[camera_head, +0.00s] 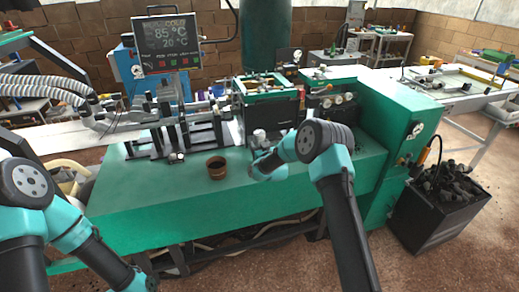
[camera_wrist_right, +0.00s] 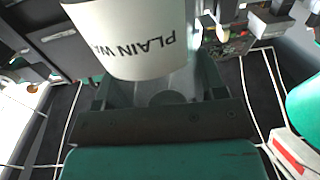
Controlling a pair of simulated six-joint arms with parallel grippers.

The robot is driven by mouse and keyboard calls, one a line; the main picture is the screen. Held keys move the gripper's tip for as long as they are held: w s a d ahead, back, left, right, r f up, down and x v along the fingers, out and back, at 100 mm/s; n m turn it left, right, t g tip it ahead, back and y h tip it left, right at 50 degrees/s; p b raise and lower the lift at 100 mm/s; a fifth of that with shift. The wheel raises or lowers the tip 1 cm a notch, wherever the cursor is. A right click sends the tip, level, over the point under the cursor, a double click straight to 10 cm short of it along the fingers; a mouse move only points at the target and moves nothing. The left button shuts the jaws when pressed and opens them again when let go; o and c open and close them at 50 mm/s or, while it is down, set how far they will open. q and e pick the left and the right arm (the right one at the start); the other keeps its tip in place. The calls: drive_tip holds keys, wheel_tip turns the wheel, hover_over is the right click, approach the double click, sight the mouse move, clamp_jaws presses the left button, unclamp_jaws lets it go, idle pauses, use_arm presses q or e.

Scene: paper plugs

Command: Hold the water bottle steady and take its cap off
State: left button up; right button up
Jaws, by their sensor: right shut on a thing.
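The water bottle (camera_wrist_right: 135,42) fills the upper part of the right wrist view as a pale, rounded body with dark lettering that reads "PLAIN WA". Its top runs out of that view, so I cannot see the cap. My right gripper (camera_head: 260,148) is over the green bench, largely hidden by its own wrist in the head view. It is shut on the bottle; dark jaw parts stand on both sides below the label in the wrist view. My left arm is at the lower left of the head view, and its gripper is out of frame.
A brown ring-shaped cup (camera_head: 216,168) stands on the green bench (camera_head: 150,205) left of my right gripper. Machine clamps (camera_head: 185,130) and a green machine housing (camera_head: 375,100) line the back and right. A black bin of dark lumps (camera_head: 440,205) stands at the right.

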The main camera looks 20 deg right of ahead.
sight(260, 140)
wheel_tip(260, 140, up, 3)
drive_tip(key=shift+s+r, duration=0.1)
drive_tip(key=s+a+r, duration=0.1)
drive_tip(key=s+a, duration=0.3)
drive_tip(key=s, duration=1.1)
drive_tip(key=shift+a, duration=0.2)
drive_tip(key=shift+s+r, duration=0.1)
drive_tip(key=o, duration=0.4)
drive_tip(key=c, duration=0.7)
drive_tip(key=shift+c, duration=0.2)
